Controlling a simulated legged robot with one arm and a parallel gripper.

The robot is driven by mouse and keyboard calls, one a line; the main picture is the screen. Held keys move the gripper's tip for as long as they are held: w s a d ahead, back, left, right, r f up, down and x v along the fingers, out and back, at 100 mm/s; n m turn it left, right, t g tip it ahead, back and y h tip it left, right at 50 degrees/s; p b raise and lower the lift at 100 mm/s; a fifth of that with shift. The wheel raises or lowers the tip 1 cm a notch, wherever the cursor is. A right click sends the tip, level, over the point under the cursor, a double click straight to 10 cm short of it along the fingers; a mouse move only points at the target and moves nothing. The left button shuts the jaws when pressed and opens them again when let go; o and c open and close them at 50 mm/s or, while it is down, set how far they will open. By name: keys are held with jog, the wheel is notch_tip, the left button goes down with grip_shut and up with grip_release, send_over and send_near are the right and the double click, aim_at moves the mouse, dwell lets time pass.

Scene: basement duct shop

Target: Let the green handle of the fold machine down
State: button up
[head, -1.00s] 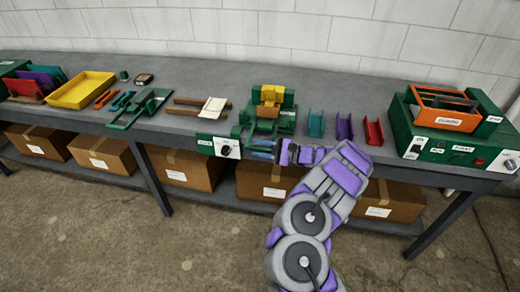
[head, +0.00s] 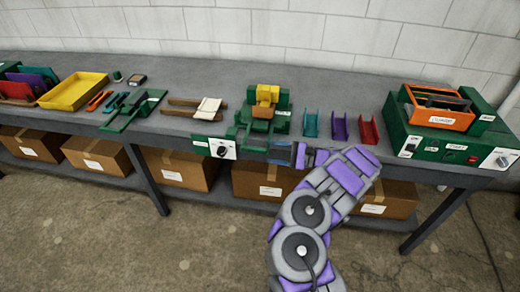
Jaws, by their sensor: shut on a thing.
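The fold machine (head: 282,106) is a green press with yellow blocks on top, near the front edge of the bench in the head view. Its green handle (head: 236,132) is a frame that reaches out at the front of the machine, low, by the bench edge. My gripper (head: 280,153) is at the front end of this handle, shut on it. The fingertips are small and dark, and the exact contact is hard to see. A white control plate with a black knob (head: 221,149) is on the bench front, just left of the handle.
Teal, purple and red channels (head: 339,128) stand right of the machine. A green box machine with an orange tray (head: 438,118) is at the far right. Wooden strips (head: 190,114) and a yellow tray (head: 73,90) lie left. Cardboard boxes (head: 180,168) sit on the lower shelf.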

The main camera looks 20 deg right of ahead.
jog(key=p+v, duration=0.1)
jog(key=v, duration=0.9)
jog(key=shift+s, duration=0.2)
jog(key=shift+d, duration=0.15)
jog(key=shift+d, duration=0.25)
jog(key=shift+a, duration=0.1)
